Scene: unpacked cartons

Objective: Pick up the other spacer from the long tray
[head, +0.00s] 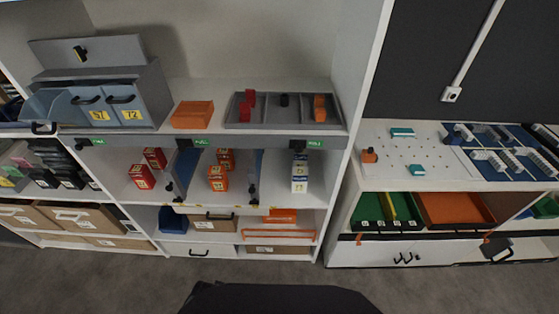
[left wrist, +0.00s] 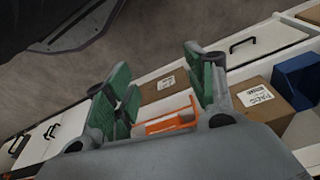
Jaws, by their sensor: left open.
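A long grey divided tray (head: 268,114) lies on the shelf top in the head view. Red pieces (head: 246,107) are in its left part, a small black piece (head: 284,100) is near its middle and orange pieces (head: 319,106) are toward its right end. I cannot tell which of these is a spacer. My left gripper (left wrist: 163,92) shows only in the left wrist view. Its green-padded fingers are spread apart, with nothing held between them. It is over the lower shelf area, with an orange frame (left wrist: 168,123) beyond the fingers. My right gripper is not in view.
An orange box (head: 192,115) and a grey drawer cabinet (head: 110,95) stand left of the tray. Below are a shelf with red and orange boxes (head: 218,178) and dark blue dividers. A cardboard box (left wrist: 255,97) and blue bin (left wrist: 297,82) show near the left gripper.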

